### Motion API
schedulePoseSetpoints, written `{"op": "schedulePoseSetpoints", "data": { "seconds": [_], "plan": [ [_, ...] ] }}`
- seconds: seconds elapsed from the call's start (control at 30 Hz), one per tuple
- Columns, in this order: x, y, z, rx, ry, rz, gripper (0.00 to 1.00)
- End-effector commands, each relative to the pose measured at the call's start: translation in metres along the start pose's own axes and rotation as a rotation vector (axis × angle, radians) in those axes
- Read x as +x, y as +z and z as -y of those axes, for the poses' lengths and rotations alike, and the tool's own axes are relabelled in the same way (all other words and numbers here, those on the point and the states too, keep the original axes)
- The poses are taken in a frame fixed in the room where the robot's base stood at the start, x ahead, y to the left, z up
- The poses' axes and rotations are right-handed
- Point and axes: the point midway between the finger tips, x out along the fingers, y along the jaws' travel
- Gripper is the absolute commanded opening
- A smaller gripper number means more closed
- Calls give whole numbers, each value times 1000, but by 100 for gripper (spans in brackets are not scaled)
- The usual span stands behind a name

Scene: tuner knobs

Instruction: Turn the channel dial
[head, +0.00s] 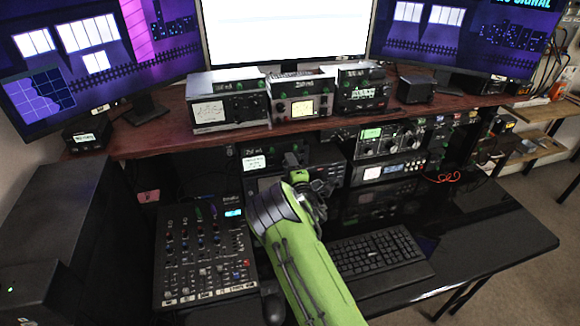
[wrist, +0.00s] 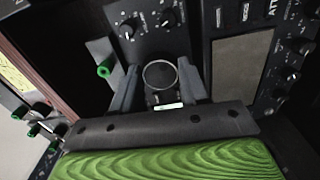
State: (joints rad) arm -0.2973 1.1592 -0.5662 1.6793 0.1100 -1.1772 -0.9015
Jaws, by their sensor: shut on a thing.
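The channel dial (wrist: 160,75) is a round dark knob with a pale rim on a black panel, in the middle of the wrist view. My gripper (wrist: 158,72) has one grey finger on each side of it and is shut on it. A small lit white-green display or label (wrist: 168,106) lies just below the dial. In the head view, my green arm reaches up to the radio gear under the shelf. There the arm and wrist hide the dial and the fingertips.
Smaller knobs (wrist: 128,28) sit on the panel above the dial. Another panel with a screen (wrist: 241,75) and knobs lies to the right. A mixer (head: 205,255) and a keyboard (head: 375,252) flank my arm. A wooden shelf (head: 150,138) with meters runs above.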

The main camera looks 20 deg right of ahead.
Motion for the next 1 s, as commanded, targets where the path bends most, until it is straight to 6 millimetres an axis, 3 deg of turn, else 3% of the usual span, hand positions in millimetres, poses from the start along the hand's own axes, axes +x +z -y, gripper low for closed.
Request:
{"op": "schedulePoseSetpoints", "data": {
  "seconds": [0.27,0.3,0.47,0.77,0.87,1.0],
  "plan": [
    [0,1,2,0,-4,2,14],
    [0,1,2,0,-4,2,46],
    [0,1,1,0,-3,2,70],
    [0,0,0,-60,-2,-1,70],
    [0,-2,-1,-243,-2,-3,70],
    [0,-2,-1,-612,-1,-4,70]
  ]
}}
